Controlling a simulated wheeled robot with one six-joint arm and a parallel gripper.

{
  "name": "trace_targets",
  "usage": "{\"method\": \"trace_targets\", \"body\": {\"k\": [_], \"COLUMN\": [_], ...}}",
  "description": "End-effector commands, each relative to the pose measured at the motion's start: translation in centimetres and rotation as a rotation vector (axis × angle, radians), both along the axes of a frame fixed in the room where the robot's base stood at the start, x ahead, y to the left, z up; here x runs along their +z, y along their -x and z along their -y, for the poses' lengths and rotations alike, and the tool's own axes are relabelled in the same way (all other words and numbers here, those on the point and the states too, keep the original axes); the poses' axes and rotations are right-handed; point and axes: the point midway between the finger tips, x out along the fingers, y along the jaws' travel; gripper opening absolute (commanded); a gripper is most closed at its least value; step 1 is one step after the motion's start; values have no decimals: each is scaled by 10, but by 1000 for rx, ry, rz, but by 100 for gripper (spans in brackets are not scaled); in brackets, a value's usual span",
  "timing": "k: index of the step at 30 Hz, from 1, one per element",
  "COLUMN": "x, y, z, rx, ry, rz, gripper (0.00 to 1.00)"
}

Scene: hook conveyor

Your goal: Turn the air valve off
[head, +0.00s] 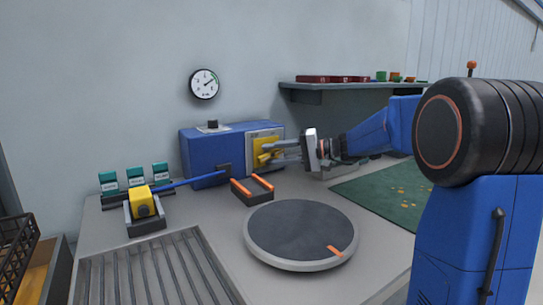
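A blue box (205,155) stands at the back of the bench against the wall. On its right front is a pale plate with a yellow part (262,147), which may be the valve handle. A round pressure gauge (204,84) hangs on the wall above, its needle pointing up and right. My gripper (270,153) reaches in from the right, its grey fingers at the yellow part and overlapping it in view. I cannot tell if they touch or grip it. A yellow block (142,201) in a dark holder sits at left, with a blue bar running from it toward the box.
A round dark turntable (300,228) with an orange mark is in front. A small orange-edged tray (252,190) sits before the box. Green containers (135,176), a slotted grate (150,272), a green mat (390,190) and a wall shelf (310,86) with parts surround the bench.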

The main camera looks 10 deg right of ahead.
Motion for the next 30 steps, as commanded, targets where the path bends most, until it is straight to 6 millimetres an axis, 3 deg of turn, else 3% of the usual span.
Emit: {"method": "trace_targets", "body": {"k": [12,13,17,18,23,30], "x": [-2,-2,-2,-2,-2,-3], "y": [-4,-4,-4,-4,-4,-3], "z": [-7,-7,-7,-7,-7,-7], "rx": [0,0,0,0,1,0], "ry": [0,0,0,0,-14,-182], "rz": [0,0,0,0,-6,-62], "gripper": [36,34,2,0,0,0]}}
